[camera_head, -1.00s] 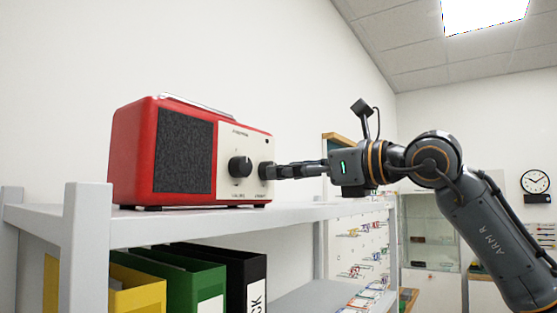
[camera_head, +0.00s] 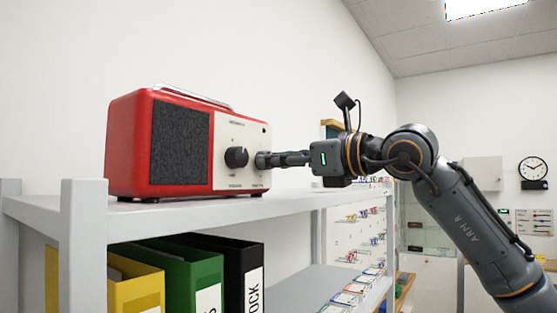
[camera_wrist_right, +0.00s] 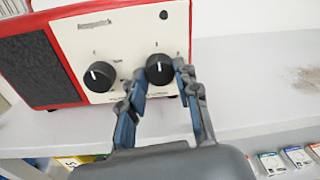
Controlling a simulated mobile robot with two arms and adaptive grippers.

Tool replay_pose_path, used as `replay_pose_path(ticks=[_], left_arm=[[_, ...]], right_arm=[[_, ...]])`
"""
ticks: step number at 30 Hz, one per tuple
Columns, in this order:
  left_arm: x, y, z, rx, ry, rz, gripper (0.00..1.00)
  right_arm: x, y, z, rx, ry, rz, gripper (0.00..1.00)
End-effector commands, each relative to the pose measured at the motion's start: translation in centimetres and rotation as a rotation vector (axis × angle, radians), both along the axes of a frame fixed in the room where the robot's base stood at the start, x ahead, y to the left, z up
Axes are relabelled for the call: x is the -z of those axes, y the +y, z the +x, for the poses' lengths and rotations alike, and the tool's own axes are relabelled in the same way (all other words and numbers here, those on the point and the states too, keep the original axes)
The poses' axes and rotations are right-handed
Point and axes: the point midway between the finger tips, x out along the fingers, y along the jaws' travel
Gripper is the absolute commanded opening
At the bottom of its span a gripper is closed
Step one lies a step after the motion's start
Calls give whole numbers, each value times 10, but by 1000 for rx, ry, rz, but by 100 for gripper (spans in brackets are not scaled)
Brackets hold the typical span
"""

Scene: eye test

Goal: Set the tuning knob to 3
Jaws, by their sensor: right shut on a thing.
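A red radio (camera_head: 125,150) with a white front panel and dark speaker grille stands upright on a grey shelf. The panel bears two black knobs. The left knob (camera_wrist_right: 99,77) is free, its white mark tilted up-left in the wrist view. My right gripper (camera_head: 266,160) is at the right knob (camera_wrist_right: 159,69). In the wrist view its fingers (camera_wrist_right: 160,74) lie on either side of that knob, shut on it. This knob's white mark points roughly up. The lettering around the knobs is too small and blurred to read. My left gripper is not in view.
The grey shelf (camera_head: 85,222) runs under the radio, with bare top to its right. Yellow, green and black binders (camera_head: 240,262) stand on the level below. Small packets (camera_head: 352,290) lie on the lower shelf to the right. A clock (camera_head: 533,168) hangs far right.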

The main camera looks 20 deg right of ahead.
Motion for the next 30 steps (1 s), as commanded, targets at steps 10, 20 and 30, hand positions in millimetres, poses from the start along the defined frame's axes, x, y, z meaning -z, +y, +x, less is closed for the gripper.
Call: replay_pose_path(ticks=[10, 20, 30], left_arm=[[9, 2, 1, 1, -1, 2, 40], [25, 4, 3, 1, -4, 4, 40], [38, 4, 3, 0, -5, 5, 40]], right_arm=[[1, 0, 0, 0, 68, 88, 0], [1, 0, 0, -1, 239, 310, 0], [0, 0, 0, -1, 439, 565, 0]])
